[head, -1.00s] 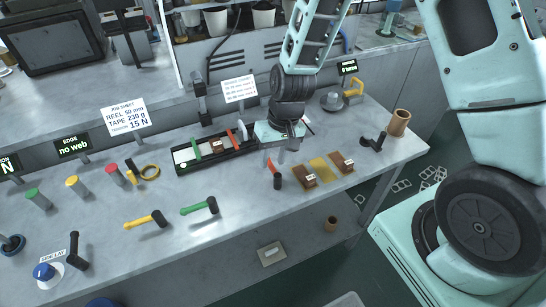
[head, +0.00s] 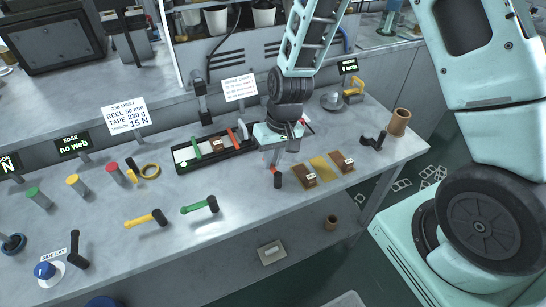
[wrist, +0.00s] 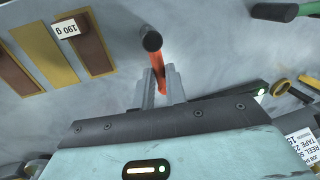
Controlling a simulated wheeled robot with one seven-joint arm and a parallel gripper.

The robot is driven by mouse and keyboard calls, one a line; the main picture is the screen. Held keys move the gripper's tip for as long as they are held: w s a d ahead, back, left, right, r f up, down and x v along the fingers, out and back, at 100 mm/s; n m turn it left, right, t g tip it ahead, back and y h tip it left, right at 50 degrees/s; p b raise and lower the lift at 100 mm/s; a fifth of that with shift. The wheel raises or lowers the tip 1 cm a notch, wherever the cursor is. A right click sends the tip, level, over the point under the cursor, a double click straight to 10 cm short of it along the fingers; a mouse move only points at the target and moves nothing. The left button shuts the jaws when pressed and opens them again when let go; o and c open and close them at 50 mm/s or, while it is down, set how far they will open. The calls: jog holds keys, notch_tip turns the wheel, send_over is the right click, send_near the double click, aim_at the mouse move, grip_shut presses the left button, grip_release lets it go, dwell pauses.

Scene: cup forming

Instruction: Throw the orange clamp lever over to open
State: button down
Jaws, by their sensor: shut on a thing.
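The orange clamp lever (head: 275,170) stands at the front middle of the bench, with a black knob on its end. In the wrist view the lever (wrist: 157,62) runs between my two grey fingers, its black knob (wrist: 152,40) beyond the fingertips. My gripper (head: 270,164) is shut on the lever's shaft, below the knob; it also shows in the wrist view (wrist: 160,78). The lever's base is hidden behind my fingers and gripper body.
A green lever (head: 200,207) and a yellow lever (head: 145,219) lie to the left. Brown blocks and a yellow strip (head: 323,168) lie close on the right. A black tray (head: 185,168) is behind left. The bench's front edge is near.

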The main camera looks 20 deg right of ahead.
jog(key=n, duration=0.1)
jog(key=a+n, duration=0.1)
jog(key=n, duration=0.2)
jog(key=shift+s+a+n+g, duration=0.1)
jog(key=shift+a+n+g, duration=0.2)
jog(key=shift+n+g, duration=0.1)
jog(key=n, duration=0.1)
jog(key=a+n, duration=0.1)
jog(key=n, duration=0.2)
jog(key=shift+s+a+g+h+p, duration=0.2)
jog(key=shift+s+g+h+p, duration=0.1)
jog(key=shift+s+h+p, duration=0.1)
jog(key=n, duration=0.1)
jog(key=s+n, duration=0.1)
jog(key=n, duration=0.1)
jog(key=a+n, duration=0.1)
jog(key=n, duration=0.1)
jog(key=shift+s+h+p, duration=0.15)
jog(key=shift+h+p, duration=0.2)
jog(key=shift+h, duration=0.05)
jog(key=shift+s+a+n+g+h, duration=0.15)
jog(key=shift+s+n, duration=0.15)
jog(key=shift+n, duration=0.6)
jog(key=shift+s+d+n+g+h, duration=0.15)
jog(key=shift+s+n, duration=0.1)
jog(key=shift+n, duration=0.65)
jog(key=shift+a, duration=0.1)
jog(key=c, duration=1.4)
grip_release()
jog(key=shift+c, duration=0.2)
